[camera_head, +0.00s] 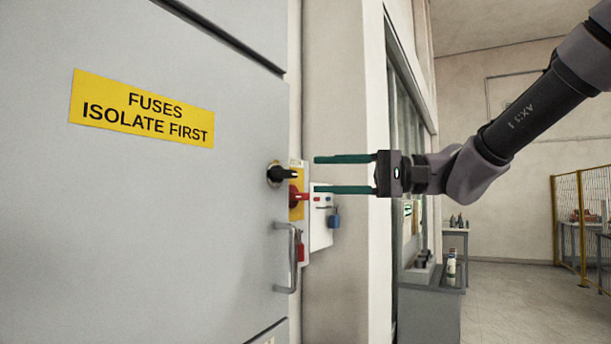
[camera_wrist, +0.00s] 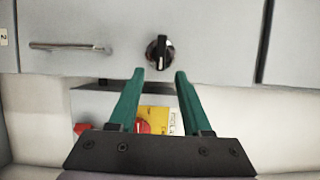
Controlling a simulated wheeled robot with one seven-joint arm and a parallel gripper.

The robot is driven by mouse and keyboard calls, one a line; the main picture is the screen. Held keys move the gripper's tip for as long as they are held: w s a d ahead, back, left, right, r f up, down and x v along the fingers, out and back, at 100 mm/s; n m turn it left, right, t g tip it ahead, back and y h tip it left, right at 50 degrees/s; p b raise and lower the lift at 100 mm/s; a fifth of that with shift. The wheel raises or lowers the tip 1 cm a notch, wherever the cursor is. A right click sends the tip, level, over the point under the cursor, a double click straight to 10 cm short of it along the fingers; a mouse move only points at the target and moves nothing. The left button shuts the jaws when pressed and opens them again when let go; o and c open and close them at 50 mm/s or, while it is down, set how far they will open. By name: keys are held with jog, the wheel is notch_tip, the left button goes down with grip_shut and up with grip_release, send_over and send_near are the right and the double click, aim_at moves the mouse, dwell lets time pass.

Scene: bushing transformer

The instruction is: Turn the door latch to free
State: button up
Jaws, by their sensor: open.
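The door latch (camera_head: 281,174) is a black knob on a round base near the right edge of the grey cabinet door (camera_head: 180,220). It also shows in the wrist view (camera_wrist: 160,52), just beyond the fingertips and roughly between them, with its grip bar about upright in that picture. My gripper (camera_head: 316,174) has two green fingers, open and empty. In the head view the fingertips point left toward the latch, at about its height, with a gap between. The gripper also shows in the wrist view (camera_wrist: 160,72). The fingers appear apart from the latch.
A metal pull handle (camera_head: 290,257) sits below the latch; it also shows in the wrist view (camera_wrist: 70,48). A red switch (camera_head: 297,197) on a yellow plate and a blue padlock (camera_head: 334,218) are behind the door edge. A yellow label (camera_head: 141,108) reads "FUSES ISOLATE FIRST".

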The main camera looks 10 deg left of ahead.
jog(key=d, duration=0.5)
dwell(0.3)
jog(key=s+d+f+m+t+h, duration=0.2)
jog(key=s+d+f+t+h, duration=0.1)
jog(key=d+f+h, duration=0.65)
jog(key=w+d+f+m+t+h, duration=0.1)
jog(key=d+f+t+h, duration=0.1)
jog(key=d, duration=0.4)
jog(key=w+d+f+m+t+h, duration=0.1)
jog(key=d+f+t+h, duration=0.1)
jog(key=d+h, duration=0.2)
jog(key=d, duration=0.3)
jog(key=shift+f, duration=0.35)
